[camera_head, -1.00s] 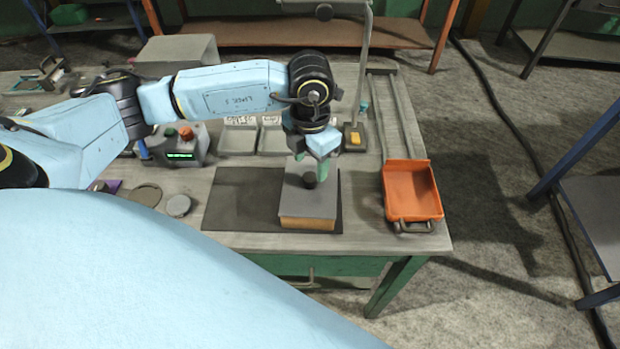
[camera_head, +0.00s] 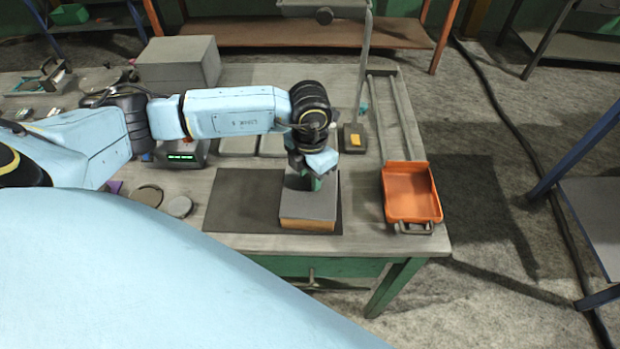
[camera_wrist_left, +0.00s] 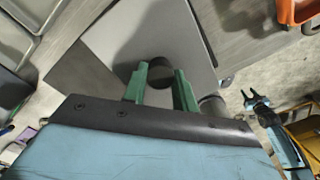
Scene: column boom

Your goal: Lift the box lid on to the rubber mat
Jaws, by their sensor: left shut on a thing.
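The box (camera_head: 306,225) has orange-brown sides and stands on the right part of the dark rubber mat (camera_head: 240,200). Its flat grey lid (camera_head: 310,208) lies on top of the box. My left gripper (camera_head: 311,183) points down over the lid, its green fingers at the lid's dark round knob. In the left wrist view the gripper (camera_wrist_left: 160,85) has its fingers on either side of the dark knob (camera_wrist_left: 160,72), shut on it, with the grey lid (camera_wrist_left: 135,35) behind. In the head view the gripper hides the knob. My right gripper is not in view in the head view.
An orange tray (camera_head: 411,192) with a handle stands to the right of the mat. A small device with a yellow button (camera_head: 355,138) and a lamp post (camera_head: 364,70) stand behind. A grey block (camera_head: 178,62) is at the back left. The mat's left part is bare.

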